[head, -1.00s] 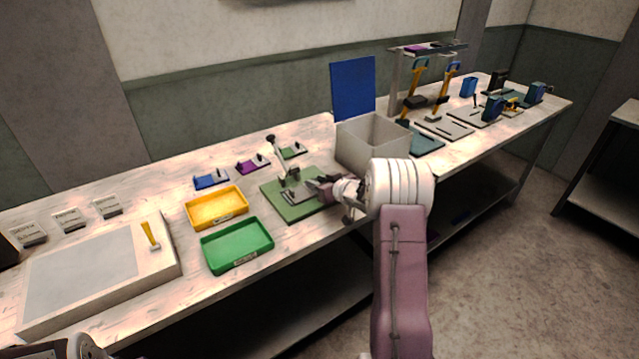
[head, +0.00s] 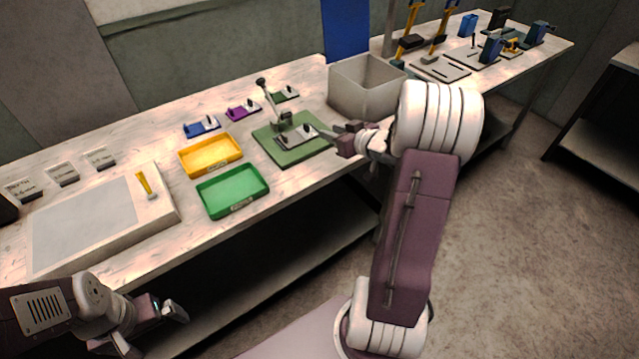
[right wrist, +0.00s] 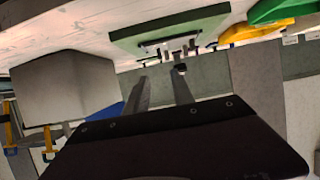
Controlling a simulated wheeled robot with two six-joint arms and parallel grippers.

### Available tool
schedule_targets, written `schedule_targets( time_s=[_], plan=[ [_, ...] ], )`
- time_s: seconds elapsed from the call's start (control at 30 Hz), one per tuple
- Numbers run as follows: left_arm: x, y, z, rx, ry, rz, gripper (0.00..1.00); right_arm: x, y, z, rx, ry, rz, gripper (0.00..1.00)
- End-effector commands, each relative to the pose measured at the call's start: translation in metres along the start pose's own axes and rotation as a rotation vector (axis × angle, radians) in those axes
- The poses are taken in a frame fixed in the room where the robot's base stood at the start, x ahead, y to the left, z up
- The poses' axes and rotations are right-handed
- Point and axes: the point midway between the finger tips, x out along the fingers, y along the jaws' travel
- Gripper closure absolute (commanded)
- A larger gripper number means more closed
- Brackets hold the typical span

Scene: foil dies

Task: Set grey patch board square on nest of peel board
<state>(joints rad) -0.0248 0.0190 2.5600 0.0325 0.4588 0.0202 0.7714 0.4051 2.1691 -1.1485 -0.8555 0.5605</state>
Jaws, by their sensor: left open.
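The peel board (head: 268,146) is a green plate on the bench with an upright lever with a black knob. It also shows in the right wrist view (right wrist: 205,22). The grey patch board (head: 290,141) appears to be the grey plate with a dark knob lying on it; how squarely it sits I cannot tell. My right gripper (head: 328,134) is at the plate's right side. In the right wrist view its fingers (right wrist: 158,80) are apart, with a visible gap and the dark knob just beyond. My left gripper (head: 178,312) is open and empty, low in front of the bench.
Yellow (head: 183,160) and green (head: 207,200) trays lie left of the peel board. Small blue (head: 190,131), purple (head: 233,114) and green (head: 276,99) boards sit behind. A grey open bin (head: 350,92) stands right. A pale panel (head: 150,215) fills the left bench.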

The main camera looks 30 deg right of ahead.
Motion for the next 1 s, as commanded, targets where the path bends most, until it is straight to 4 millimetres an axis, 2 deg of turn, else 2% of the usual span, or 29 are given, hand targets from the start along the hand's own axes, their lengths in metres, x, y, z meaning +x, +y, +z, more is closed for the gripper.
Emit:
schedule_targets(
  time_s=[0.1, 0.17, 0.2, 0.27, 0.3, 0.4, 0.5, 0.63, 0.87, 0.93, 1.0],
  plan=[
    [0.0, 0.0, 0.0, 0.0, 0.0, 0.0, 0.0, 0.009, -0.019, 0.01, -0.01, -0.102, 0.081, 0.71],
    [0.0, 0.0, 0.0, 0.0, 0.0, 0.0, 0.0, 0.008, -0.041, 0.03, -0.006, -0.229, 0.145, 0.71],
    [0.0, 0.0, 0.0, 0.0, 0.0, 0.0, 0.0, 0.0, -0.061, 0.05, 0.002, -0.337, 0.175, 0.71],
    [0.0, 0.0, 0.0, 0.0, 0.0, 0.0, 0.0, -0.022, -0.095, 0.084, 0.021, -0.51, 0.191, 0.71],
    [0.0, 0.0, 0.0, 0.0, 0.0, 0.0, 0.0, -0.04, -0.12, 0.107, 0.035, -0.622, 0.183, 0.71],
    [0.0, 0.0, 0.0, 0.0, 0.0, 0.0, 0.0, -0.088, -0.172, 0.149, 0.06, -0.852, 0.129, 0.71],
    [0.0, 0.0, 0.0, 0.0, 0.0, 0.0, 0.0, -0.124, -0.207, 0.172, 0.077, -0.999, 0.071, 0.71],
    [0.0, 0.0, 0.0, 0.0, 0.0, 0.0, 0.0, -0.143, -0.223, 0.182, 0.088, -1.07, 0.039, 0.71],
    [-0.002, 0.0, 0.0, 0.0, 0.0, 0.0, 0.0, -0.144, -0.222, 0.181, 0.091, -1.071, 0.041, 0.71],
    [-0.013, 0.0, -0.001, 0.0, 0.0, 0.0, 0.0, -0.148, -0.222, 0.171, 0.091, -1.07, 0.041, 0.71],
    [-0.033, 0.001, -0.003, 0.0, 0.0, 0.0, 0.0, -0.155, -0.222, 0.152, 0.091, -1.07, 0.042, 0.71]
  ],
)
